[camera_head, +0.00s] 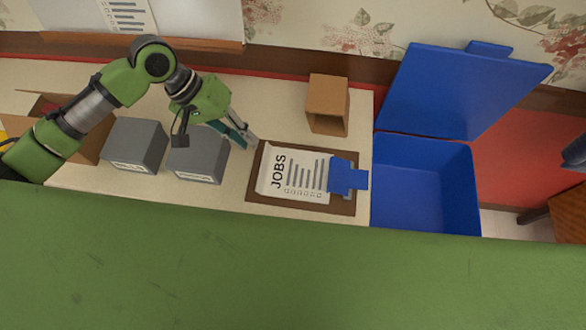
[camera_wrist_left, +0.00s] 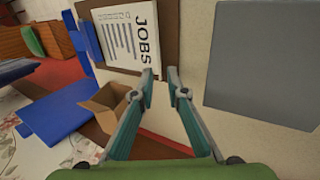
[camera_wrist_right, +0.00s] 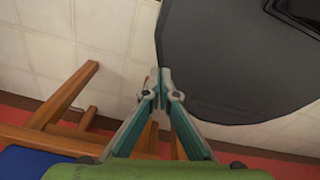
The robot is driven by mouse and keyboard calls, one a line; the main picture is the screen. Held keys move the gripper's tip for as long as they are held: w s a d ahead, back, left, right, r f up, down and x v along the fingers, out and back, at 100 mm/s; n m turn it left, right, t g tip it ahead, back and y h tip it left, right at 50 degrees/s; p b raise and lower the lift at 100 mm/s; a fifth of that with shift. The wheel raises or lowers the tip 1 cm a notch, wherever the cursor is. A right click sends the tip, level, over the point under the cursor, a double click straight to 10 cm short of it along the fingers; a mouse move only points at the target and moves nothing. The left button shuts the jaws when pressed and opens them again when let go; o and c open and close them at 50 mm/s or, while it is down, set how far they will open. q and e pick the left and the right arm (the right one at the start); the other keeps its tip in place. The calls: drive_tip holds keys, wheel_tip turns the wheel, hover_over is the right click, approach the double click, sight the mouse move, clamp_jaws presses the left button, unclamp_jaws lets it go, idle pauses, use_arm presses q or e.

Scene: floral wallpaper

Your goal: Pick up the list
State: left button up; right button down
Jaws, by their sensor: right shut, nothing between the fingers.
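The list is a white sheet headed JOBS (camera_head: 292,176) on a brown clipboard (camera_head: 254,187) with a blue clip (camera_head: 348,178), lying on the cream counter. Its raised left edge looks curled. It also shows at the top of the left wrist view (camera_wrist_left: 122,42). My left gripper (camera_head: 252,142) is above the counter by the clipboard's upper left corner. In the left wrist view its fingertips (camera_wrist_left: 160,72) are a little apart, with nothing between them, near the heading end of the sheet. My right gripper (camera_wrist_right: 162,74) is shut and empty, away from the list, over tiled floor.
Two grey boxes (camera_head: 137,142) (camera_head: 197,156) stand left of the clipboard. A small open cardboard box (camera_head: 328,100) stands behind it. An open blue bin (camera_head: 420,185) is to the right, its lid against the wall. A dark rounded object (camera_wrist_right: 240,60) is near my right gripper.

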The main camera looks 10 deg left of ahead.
sight(264, 156)
use_arm(q)
drive_tip(key=shift+d+f, duration=0.25)
drive_tip(key=shift+f, duration=0.2)
drive_tip(key=shift+s+d+f, duration=0.1)
drive_tip(key=shift+d+f, duration=0.2)
drive_tip(key=shift+f, duration=0.15)
drive_tip(key=p+x, duration=0.1)
drive_tip(key=x, duration=0.2)
drive_tip(key=shift+d+f, duration=0.25)
drive_tip(key=shift+f, duration=0.05)
drive_tip(key=shift+d+f, duration=0.2)
drive_tip(key=shift+f, duration=0.1)
use_arm(e)
drive_tip(key=shift+w+a+r, duration=0.25)
drive_tip(key=shift+w+r, duration=0.35)
drive_tip(key=shift+w, duration=0.35)
drive_tip(key=shift+s, duration=0.1)
use_arm(q)
clamp_jaws()
use_arm(e)
drive_tip(key=shift+s, duration=0.1)
drive_tip(key=shift+r, duration=0.1)
